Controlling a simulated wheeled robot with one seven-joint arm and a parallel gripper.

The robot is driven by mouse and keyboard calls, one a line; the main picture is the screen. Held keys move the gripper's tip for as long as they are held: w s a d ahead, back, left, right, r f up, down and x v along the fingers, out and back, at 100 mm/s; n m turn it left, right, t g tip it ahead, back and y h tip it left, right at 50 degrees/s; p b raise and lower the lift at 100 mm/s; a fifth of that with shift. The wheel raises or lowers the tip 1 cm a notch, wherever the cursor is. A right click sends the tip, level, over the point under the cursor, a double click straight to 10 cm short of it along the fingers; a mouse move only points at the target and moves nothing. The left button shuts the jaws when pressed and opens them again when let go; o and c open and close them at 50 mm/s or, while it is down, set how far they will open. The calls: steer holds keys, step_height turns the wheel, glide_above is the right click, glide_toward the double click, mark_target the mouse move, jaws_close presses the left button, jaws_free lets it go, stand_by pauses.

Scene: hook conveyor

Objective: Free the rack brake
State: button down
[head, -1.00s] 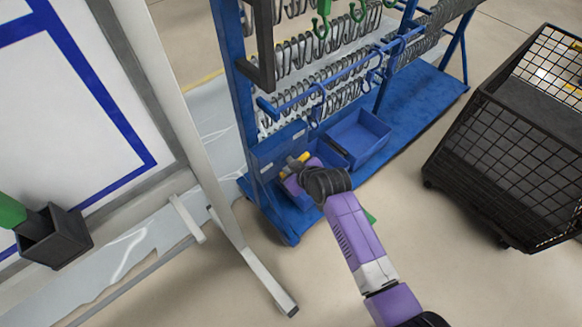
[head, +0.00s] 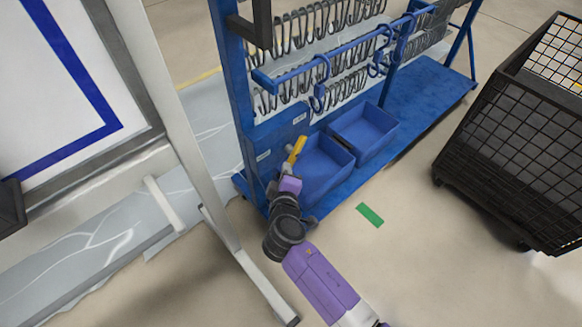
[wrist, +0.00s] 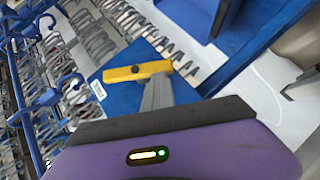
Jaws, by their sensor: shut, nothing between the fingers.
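The rack brake shows as a yellow handle (head: 296,150) on the lower left blue panel of the hook rack (head: 240,75). In the wrist view the yellow handle (wrist: 137,71) lies across a grey stem (wrist: 157,93), in front of the blue panel with a white label. My gripper (head: 289,184) is just below the handle in the head view, beside the left blue bin. It is shut and empty. Its fingertips are hard to make out, and I cannot tell whether it touches the handle.
Two open blue bins (head: 352,158) sit right of the brake. Black and blue hooks hang above. A white board on a stand (head: 165,120) is close on the left. A black mesh cart (head: 515,140) stands right. Floor with a green mark (head: 370,214) is clear between.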

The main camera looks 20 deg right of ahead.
steer(key=shift+w+d+f+n+t+h+b, duration=0.1)
steer(key=shift+d+f+n+t+h+b, duration=0.2)
steer(key=shift+f+b, duration=0.5)
steer(key=shift+w+d+f+n+t+h+b, duration=0.1)
steer(key=shift+d+f+n+t+h+b, duration=0.2)
steer(key=shift+b, duration=0.75)
steer(key=shift+d+f, duration=0.15)
steer(key=shift+f, duration=0.1)
